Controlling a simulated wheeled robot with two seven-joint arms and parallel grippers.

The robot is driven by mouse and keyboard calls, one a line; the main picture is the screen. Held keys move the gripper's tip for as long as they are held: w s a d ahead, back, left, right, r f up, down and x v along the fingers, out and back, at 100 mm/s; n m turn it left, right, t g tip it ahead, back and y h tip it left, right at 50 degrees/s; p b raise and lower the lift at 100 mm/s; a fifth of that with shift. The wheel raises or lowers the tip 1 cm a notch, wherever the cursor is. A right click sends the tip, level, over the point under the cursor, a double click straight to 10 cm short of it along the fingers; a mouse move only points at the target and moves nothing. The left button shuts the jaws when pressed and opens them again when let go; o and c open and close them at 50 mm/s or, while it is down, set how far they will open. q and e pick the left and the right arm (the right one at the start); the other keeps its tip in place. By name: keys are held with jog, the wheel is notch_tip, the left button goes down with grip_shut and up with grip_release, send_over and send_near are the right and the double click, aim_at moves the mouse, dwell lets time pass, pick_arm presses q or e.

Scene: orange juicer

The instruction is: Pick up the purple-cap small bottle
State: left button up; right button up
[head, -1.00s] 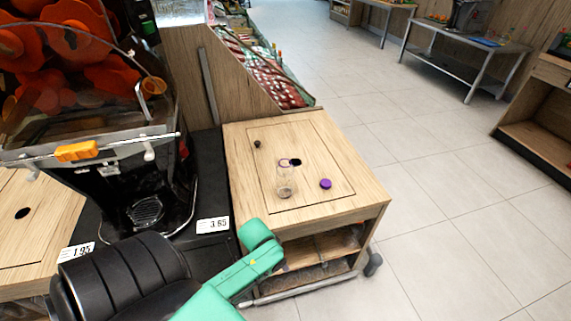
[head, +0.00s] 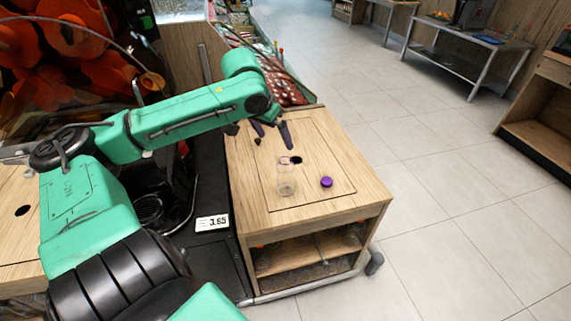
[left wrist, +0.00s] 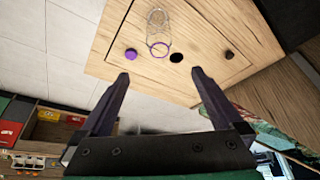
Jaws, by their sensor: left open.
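The left wrist view also shows the bottle (left wrist: 158,26) and the purple cap (left wrist: 131,54). My left gripper (head: 273,142) is open and empty above the far part of the cabinet top, beyond the bottle. In the left wrist view its fingertips (left wrist: 161,73) are spread, with the bottle beyond the gap between them. My right gripper is not in view.
The wooden cabinet (head: 250,202) has a dark hole (head: 297,160) behind the bottle and a small dark cap (head: 257,141) near its far left. The orange juicer (head: 80,80) stands left, partly hidden by my arm. Open tiled floor (head: 450,200) lies right.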

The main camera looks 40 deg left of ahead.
aim_at(284, 158)
pick_arm(q)
jog(key=b+x, duration=0.1)
jog(key=x, duration=0.7)
jog(key=shift+s+a+f, duration=0.1)
jog(key=shift+f, duration=0.05)
jog(key=x, duration=0.5)
jog(key=shift+f, duration=0.1)
jog(key=shift+w+f, duration=0.25)
jog(key=shift+w, duration=0.1)
jog(key=shift+s, duration=0.1)
jog(key=c, duration=0.4)
grip_shut()
jog(key=shift+r, duration=0.15)
